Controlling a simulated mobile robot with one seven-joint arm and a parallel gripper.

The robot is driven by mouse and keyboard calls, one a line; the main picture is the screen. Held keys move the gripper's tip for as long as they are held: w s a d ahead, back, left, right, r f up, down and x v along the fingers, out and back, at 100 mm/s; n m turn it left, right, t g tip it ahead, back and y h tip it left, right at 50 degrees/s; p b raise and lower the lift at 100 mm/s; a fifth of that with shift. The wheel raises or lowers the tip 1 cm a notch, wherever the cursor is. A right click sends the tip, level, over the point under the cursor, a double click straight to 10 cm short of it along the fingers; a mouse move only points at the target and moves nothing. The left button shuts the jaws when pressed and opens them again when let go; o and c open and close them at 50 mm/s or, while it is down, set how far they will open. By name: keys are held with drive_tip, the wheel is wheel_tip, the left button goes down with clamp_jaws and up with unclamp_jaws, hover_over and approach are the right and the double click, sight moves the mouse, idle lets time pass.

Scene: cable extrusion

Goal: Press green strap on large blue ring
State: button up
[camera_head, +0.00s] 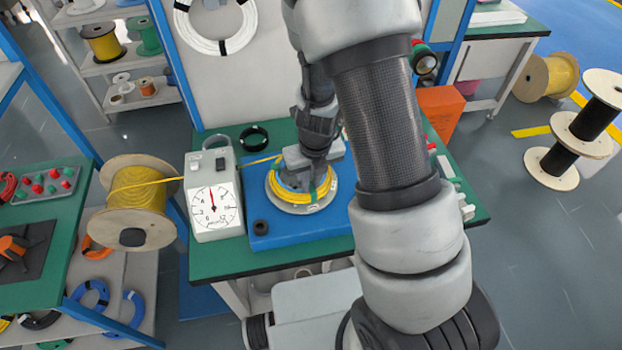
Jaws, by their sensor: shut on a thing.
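A yellow cable coil (284,192) lies on a round pale base (300,208) on the blue board (275,232). My gripper (300,178) reaches down over the middle of the coil and is shut; its fingertips are largely hidden by my wrist. A small green piece (324,187), seemingly the green strap, shows at the coil's right side, close against the gripper. Its exact contact is too small to tell. A large blue ring is not clear at the coil; blue cable rings (92,295) lie on the lower left shelf.
A white dial gauge box (213,205) stands left of the board, with yellow cable running past it from a large spool (138,203).

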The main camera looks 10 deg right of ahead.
drive_tip(key=shift+f, duration=0.45)
drive_tip(key=shift+f+b, duration=0.45)
drive_tip(key=shift+f, duration=0.15)
idle(1.3)
drive_tip(key=o, duration=0.9)
drive_tip(key=shift+r, duration=0.1)
wheel_tip(320, 180, up, 6)
drive_tip(key=p, duration=0.6)
drive_tip(key=shift+r, duration=0.95)
